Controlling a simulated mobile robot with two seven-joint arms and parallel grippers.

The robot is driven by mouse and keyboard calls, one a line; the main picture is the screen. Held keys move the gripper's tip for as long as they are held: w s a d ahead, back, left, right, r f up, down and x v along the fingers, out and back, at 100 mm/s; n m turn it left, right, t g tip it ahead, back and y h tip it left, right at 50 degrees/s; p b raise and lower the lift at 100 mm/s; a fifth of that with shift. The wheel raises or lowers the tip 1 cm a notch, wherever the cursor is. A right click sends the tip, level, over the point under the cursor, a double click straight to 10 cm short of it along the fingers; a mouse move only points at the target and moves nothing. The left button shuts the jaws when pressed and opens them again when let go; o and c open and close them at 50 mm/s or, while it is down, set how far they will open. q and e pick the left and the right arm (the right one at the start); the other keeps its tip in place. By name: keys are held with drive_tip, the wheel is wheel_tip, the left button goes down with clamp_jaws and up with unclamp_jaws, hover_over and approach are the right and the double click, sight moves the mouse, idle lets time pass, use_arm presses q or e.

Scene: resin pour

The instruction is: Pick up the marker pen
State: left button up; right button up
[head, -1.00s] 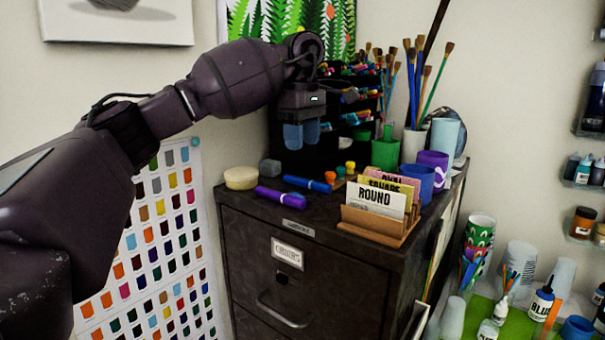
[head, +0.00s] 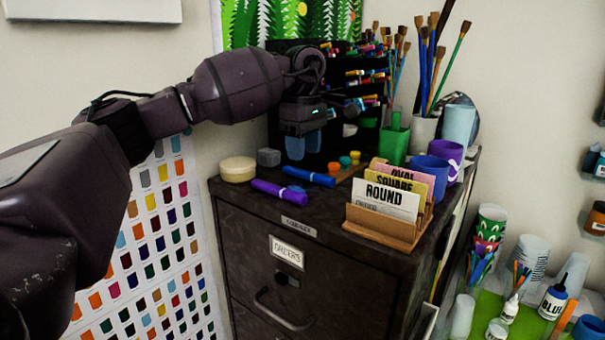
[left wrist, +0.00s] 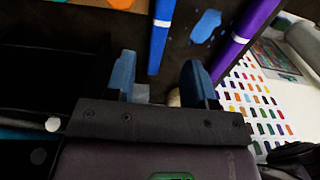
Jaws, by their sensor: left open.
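Two marker pens lie on top of the dark cabinet: a blue marker pen (head: 308,176) and a purple marker pen (head: 279,193) in front and to the left of it. My left gripper (head: 303,147) is open and empty, its blue fingers pointing down above and just behind the blue pen. In the left wrist view, the blue pen (left wrist: 161,32) shows beyond the gap between the fingertips of my left gripper (left wrist: 160,78). The purple pen (left wrist: 246,32) is farther right there. Neither pen touches the fingers. My right gripper is out of view.
A wooden card holder (head: 383,230) stands right of the pens on the cabinet top (head: 322,208). A round cream tub (head: 238,169) and a grey block (head: 268,157) are on the left. A black marker rack (head: 283,75) rises behind my gripper, with cups and brushes to its right.

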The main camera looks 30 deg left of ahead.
sight(308, 176)
use_arm(q)
drive_tip(key=f, duration=0.1)
drive_tip(key=f+p, duration=0.1)
drive_tip(key=f, duration=0.3)
drive_tip(key=shift+w+a, duration=0.15)
drive_tip(key=shift+a, duration=0.15)
clamp_jaws()
